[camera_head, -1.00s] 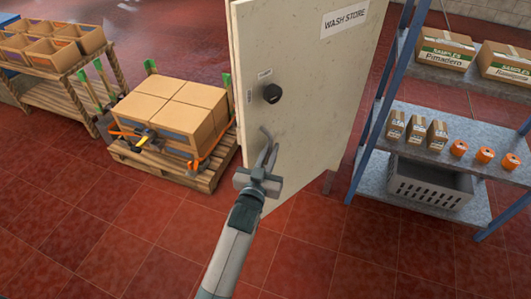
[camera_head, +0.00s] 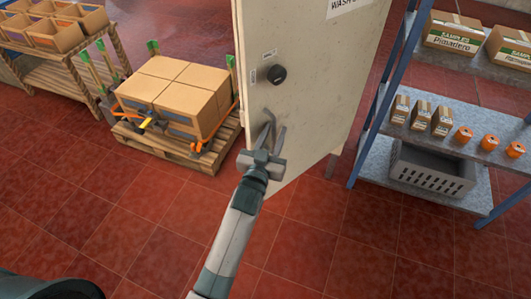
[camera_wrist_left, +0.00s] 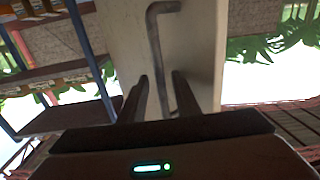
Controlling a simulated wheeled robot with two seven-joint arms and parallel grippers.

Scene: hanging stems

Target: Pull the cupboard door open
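The cream cupboard door (camera_head: 320,70) stands upright in the middle of the head view, with a black round knob (camera_head: 277,75) and a partly cropped sign. A grey metal bar handle (camera_head: 267,118) is below the knob, its lower part hidden by my gripper. My left gripper (camera_head: 272,135) is at the handle, in front of the door's lower part. In the left wrist view the bent handle (camera_wrist_left: 154,40) runs down between the two spread fingers (camera_wrist_left: 162,85). The fingers look apart from the bar; their depth around it is hard to tell. My right gripper is out of view.
A blue-framed shelf rack (camera_head: 365,140) with cartons, orange rolls and a grey crate (camera_head: 430,170) stands close right of the door. A pallet (camera_head: 165,148) of strapped boxes stands to the left. Red tiled floor (camera_head: 330,235) in front is clear.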

